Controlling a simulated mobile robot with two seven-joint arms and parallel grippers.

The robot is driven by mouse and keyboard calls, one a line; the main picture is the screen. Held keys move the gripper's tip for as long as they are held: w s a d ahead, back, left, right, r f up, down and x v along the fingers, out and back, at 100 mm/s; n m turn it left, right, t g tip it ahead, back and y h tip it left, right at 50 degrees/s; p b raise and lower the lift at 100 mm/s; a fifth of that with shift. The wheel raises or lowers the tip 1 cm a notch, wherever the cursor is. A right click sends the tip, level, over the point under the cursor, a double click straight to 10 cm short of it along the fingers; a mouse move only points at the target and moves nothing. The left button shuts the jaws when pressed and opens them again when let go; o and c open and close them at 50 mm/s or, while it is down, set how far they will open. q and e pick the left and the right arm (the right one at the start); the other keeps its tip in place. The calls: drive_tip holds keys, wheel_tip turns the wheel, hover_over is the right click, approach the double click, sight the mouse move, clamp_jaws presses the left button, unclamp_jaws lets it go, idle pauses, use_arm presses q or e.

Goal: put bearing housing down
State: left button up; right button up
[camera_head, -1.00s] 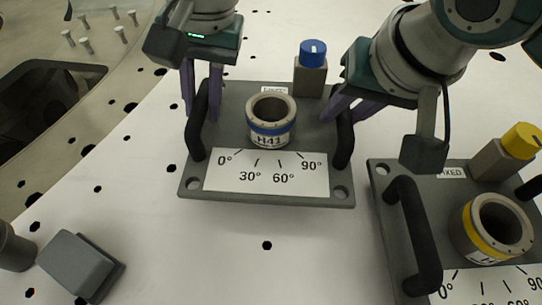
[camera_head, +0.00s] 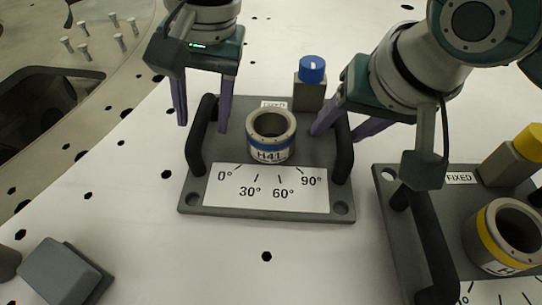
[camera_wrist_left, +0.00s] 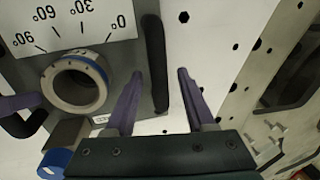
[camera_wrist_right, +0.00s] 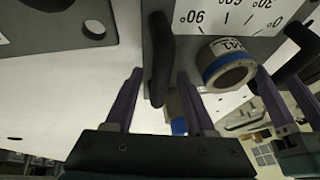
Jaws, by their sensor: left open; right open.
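The bearing housing, a grey ring with a blue band marked H41 (camera_head: 271,136), sits upright on a dark grey plate (camera_head: 240,214) with an angle scale; it also shows in the left wrist view (camera_wrist_left: 75,83) and right wrist view (camera_wrist_right: 226,65). The plate lies on the white table and has a black handle on each side. My left gripper (camera_head: 202,127) is open at the left handle (camera_head: 193,160), a finger on either side. My right gripper (camera_head: 336,135) is open at the right handle (camera_head: 343,162), likewise. Finger contact with the handles cannot be told.
A blue-topped post (camera_head: 311,82) stands at the plate's back edge. A second plate (camera_head: 397,235) with a yellow-banded housing (camera_head: 504,236) and yellow-topped post (camera_head: 520,155) lies close on the right. A grey block (camera_head: 62,273) is at front left.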

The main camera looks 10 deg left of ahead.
drive_tip(key=shift+r, duration=0.1)
use_arm(q)
wheel_tip(320, 180, up, 11)
drive_tip(key=d, duration=0.2)
use_arm(e)
drive_tip(key=v, duration=1.2)
use_arm(q)
drive_tip(key=shift+d+r, duration=0.1)
idle(0.3)
